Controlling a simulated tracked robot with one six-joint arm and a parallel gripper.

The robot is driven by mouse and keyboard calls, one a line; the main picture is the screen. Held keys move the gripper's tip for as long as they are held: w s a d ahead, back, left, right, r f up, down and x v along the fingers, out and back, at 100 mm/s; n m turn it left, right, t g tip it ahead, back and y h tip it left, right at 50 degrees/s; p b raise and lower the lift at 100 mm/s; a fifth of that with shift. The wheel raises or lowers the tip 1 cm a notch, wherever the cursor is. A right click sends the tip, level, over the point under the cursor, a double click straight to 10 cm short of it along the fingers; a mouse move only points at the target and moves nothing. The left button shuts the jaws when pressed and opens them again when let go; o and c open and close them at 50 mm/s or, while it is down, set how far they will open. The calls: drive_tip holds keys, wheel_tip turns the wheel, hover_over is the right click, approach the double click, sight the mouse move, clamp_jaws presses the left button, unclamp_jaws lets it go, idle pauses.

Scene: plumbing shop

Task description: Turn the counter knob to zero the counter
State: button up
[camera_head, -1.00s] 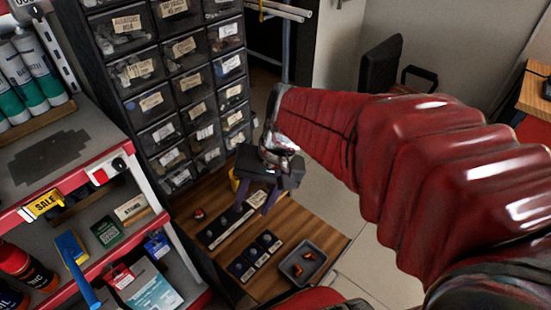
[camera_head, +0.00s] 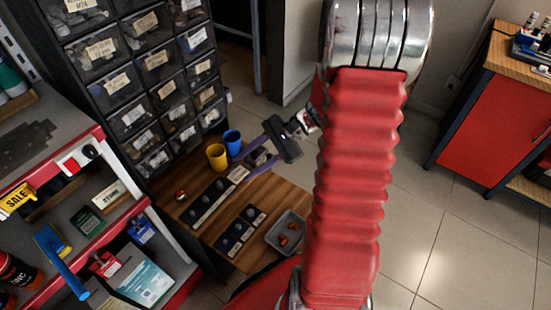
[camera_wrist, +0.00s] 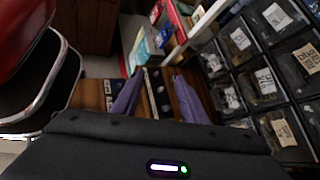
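A small white unit (camera_head: 81,159) with a red patch and a dark round knob (camera_head: 90,151) sits on the front edge of the left shelf in the head view. It may be the counter; no digits are readable. My gripper (camera_head: 250,164) hangs over the low wooden table, well to the right of that unit and near a yellow and a blue cup. Its two purple fingers are spread, with nothing between them. In the wrist view my gripper (camera_wrist: 158,78) shows the same gap, with a black strip of round pieces beyond it. The white unit cannot be made out there.
The wooden table (camera_head: 290,195) holds a yellow cup (camera_head: 217,157), a blue cup (camera_head: 232,143), a black strip (camera_head: 208,203), dark labelled squares and a grey tray (camera_head: 270,241) with orange pieces. A drawer cabinet (camera_head: 150,85) stands behind. Open floor (camera_head: 440,230) lies right.

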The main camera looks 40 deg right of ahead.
drive_tip(key=w+d+f+m+t+y, duration=0.1)
drive_tip(key=w+d+f+m+t, duration=0.1)
drive_tip(key=d+f+m+t, duration=0.75)
drive_tip(key=m+t+h, duration=0.4)
drive_tip(key=m+h, duration=0.2)
drive_tip(key=m, duration=0.3)
approach(270, 157)
drive_tip(key=d+f+v, duration=0.1)
drive_tip(key=v, duration=0.5)
drive_tip(key=shift+w+a+f+n, duration=0.1)
drive_tip(key=shift+a+n, duration=0.05)
drive_tip(key=shift+n, duration=0.1)
drive_tip(key=shift+w, duration=0.15)
drive_tip(key=x, duration=1.3)
drive_tip(key=shift+w, duration=0.25)
drive_tip(key=shift+a, duration=0.1)
drive_tip(key=shift+c, duration=0.6)
clamp_jaws()
